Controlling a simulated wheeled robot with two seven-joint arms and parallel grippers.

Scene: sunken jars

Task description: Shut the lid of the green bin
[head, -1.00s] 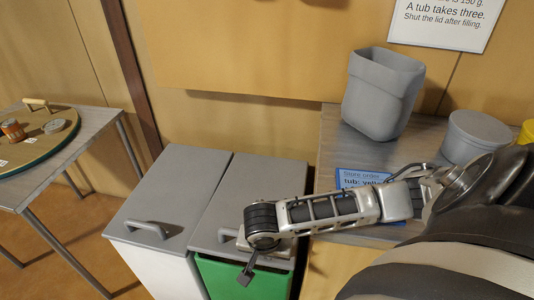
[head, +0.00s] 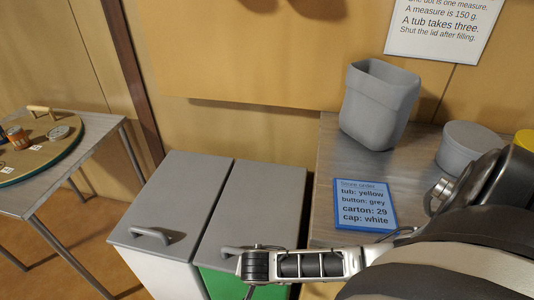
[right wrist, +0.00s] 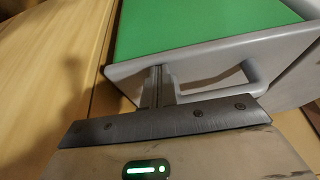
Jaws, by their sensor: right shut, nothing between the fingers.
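The green bin (head: 217,283) stands low at the bottom middle of the head view, with its grey lid (head: 262,200) lying flat, about level with the neighbouring lid. I cannot tell whether a small gap stays under its front edge. The lid's handle (head: 236,251) is partly behind my right arm. My right gripper (head: 249,293) is at the bin's front, cut by the picture's lower edge. In the right wrist view its shut, empty fingers (right wrist: 159,86) are at the grey edge, beside the handle (right wrist: 258,80) and the green panel (right wrist: 195,25). Contact is unclear. My left gripper is out of view.
A white bin with a closed grey lid (head: 172,205) stands directly left. On the right, a counter (head: 335,150) holds a grey container (head: 378,105), a lidded grey tub (head: 466,148) and a blue order card (head: 364,205). A table with a round board (head: 60,150) is far left.

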